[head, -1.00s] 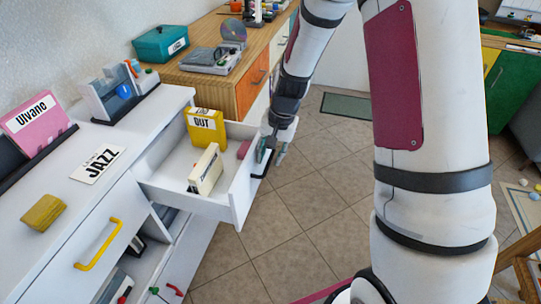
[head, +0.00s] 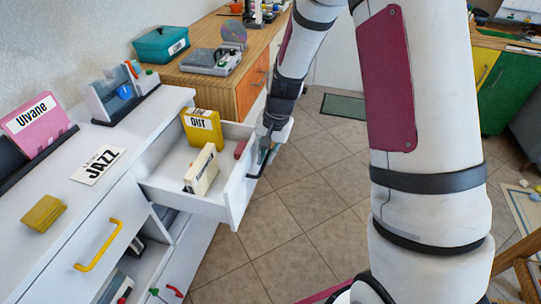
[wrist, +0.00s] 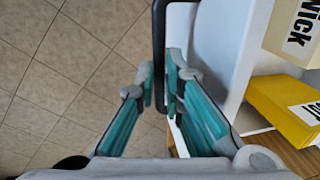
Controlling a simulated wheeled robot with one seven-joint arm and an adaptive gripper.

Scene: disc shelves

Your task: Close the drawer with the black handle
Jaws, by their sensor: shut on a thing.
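The white drawer (head: 240,193) is pulled out from the white cabinet on the left, with its front facing right. Its black handle (wrist: 158,45) runs between my fingers in the wrist view. My gripper (wrist: 160,88) is shut on that handle. In the head view my gripper (head: 266,156) is at the outer face of the drawer front, which partly hides it and the handle. In the drawer are a yellow case (head: 203,131) labelled "OUT", a cream case (head: 202,171) and a small red thing (head: 241,149).
The white cabinet top (head: 128,150) holds a JAZZ card (head: 99,165), a pink Ulvane case (head: 43,117) and a yellow block (head: 44,213). A yellow handle (head: 98,246) is on its front. A wooden cabinet (head: 215,85) stands behind. Tiled floor (head: 310,215) right of the drawer is clear.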

